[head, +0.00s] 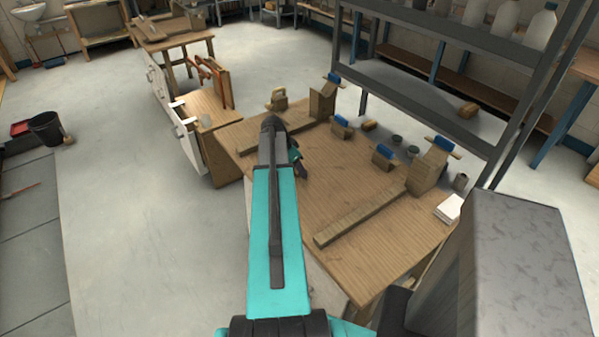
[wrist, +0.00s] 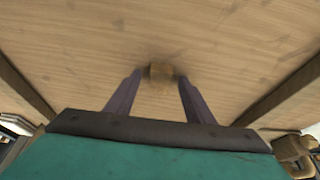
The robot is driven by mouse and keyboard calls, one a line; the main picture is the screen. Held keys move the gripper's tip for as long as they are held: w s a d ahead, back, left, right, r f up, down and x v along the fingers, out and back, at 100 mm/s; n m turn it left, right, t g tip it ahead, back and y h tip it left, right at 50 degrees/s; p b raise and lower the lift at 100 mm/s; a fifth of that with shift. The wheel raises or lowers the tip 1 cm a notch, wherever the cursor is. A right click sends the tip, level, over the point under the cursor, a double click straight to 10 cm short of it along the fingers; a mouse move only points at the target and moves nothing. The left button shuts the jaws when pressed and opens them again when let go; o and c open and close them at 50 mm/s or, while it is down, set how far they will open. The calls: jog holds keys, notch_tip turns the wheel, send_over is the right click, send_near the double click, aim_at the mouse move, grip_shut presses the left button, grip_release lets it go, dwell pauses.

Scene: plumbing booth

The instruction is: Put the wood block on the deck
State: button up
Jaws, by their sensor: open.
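A small brown wood block (wrist: 160,86) shows in the wrist view, between the tips of my two fingers, against a broad wooden surface. My gripper (wrist: 159,75) is open, with one finger on each side of the block; I cannot tell whether they touch it. In the head view my gripper (head: 298,163) is low over the wooden table (head: 335,185), mostly behind my teal arm, and I cannot make out the block there. Which surface is the deck is not clear; the flat tabletop lies below my gripper.
A long beam (head: 365,212) lies on the table's right side, with a post (head: 427,170) at its far end. Another post (head: 322,103) stands at the back. Blue-topped blocks (head: 341,127) and small cups (head: 413,152) sit near the shelf. A white stack (head: 449,208) lies at the right edge.

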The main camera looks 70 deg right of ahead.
jog(key=c, duration=1.2)
jog(key=shift+r, duration=0.15)
jog(key=shift+r+b, duration=0.65)
jog(key=shift+r, duration=0.45)
jog(key=s+a+b, duration=0.1)
jog(key=a, duration=0.3)
jog(key=s+a+r+b, duration=0.1)
jog(key=s+a, duration=0.1)
jog(key=a, duration=0.2)
jog(key=s+a+r+b, duration=0.1)
jog(key=s+a, duration=0.1)
jog(key=a, duration=0.2)
jog(key=shift+s+a, duration=0.15)
jog(key=shift+s, duration=0.1)
jog(key=shift+b, duration=1.05)
jog(key=shift+f+b, duration=0.1)
jog(key=shift+b, duration=0.3)
jog(key=b, duration=0.3)
jog(key=shift+s+a, duration=0.15)
jog(key=shift+a, duration=0.1)
jog(key=b, duration=0.2)
jog(key=shift+s+a+b, duration=0.1)
jog(key=shift+a+b, duration=0.15)
jog(key=shift+b, duration=0.1)
